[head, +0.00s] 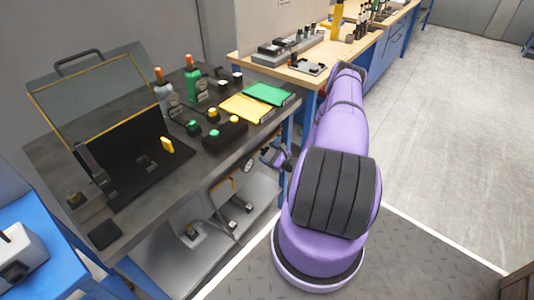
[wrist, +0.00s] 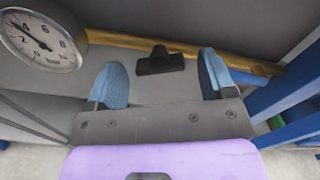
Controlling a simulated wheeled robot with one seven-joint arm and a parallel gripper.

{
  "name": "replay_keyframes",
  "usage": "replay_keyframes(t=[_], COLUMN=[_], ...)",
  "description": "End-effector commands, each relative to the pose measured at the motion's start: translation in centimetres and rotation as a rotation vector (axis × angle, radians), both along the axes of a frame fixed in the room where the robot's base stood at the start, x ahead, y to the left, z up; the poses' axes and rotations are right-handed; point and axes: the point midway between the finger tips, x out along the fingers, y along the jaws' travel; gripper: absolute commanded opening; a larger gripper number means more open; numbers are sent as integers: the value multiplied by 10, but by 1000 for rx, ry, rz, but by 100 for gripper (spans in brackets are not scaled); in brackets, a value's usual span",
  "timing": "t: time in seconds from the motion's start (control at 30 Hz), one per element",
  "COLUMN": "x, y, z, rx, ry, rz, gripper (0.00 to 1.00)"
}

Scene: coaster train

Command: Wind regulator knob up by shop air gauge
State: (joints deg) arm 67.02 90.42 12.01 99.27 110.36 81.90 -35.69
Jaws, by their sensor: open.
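The round white shop air gauge (wrist: 42,38) is at the upper left in the wrist view, its needle pointing to the upper left. It also shows small below the bench edge in the head view (head: 247,166). A dark flared part, which looks like the regulator knob (wrist: 160,61), sits by a yellow pipe (wrist: 130,41) in the wrist view. My gripper (wrist: 162,76) is open, with one blue fingertip on each side of the knob and visible gaps between. In the head view my gripper (head: 272,156) is at the bench's right front, and the knob cannot be made out.
The dark bench top (head: 130,215) above carries an open black case (head: 130,165), bottles, a button box (head: 225,135) and yellow and green trays. A lower shelf (head: 185,265) is under it. Blue frame posts (wrist: 285,95) stand close on the right in the wrist view.

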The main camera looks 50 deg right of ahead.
Motion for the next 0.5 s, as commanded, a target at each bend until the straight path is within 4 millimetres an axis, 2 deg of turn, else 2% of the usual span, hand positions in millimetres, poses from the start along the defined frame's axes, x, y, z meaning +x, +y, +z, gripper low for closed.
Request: replay_keyframes(t=[0.13,0.4,0.43,0.5], x=[8,9,9,9], y=[1,1,1,1], z=[0,0,0,0], rx=[0,0,0,0], ry=[0,0,0,0], rz=[0,0,0,0], gripper=[77,77,74,58])
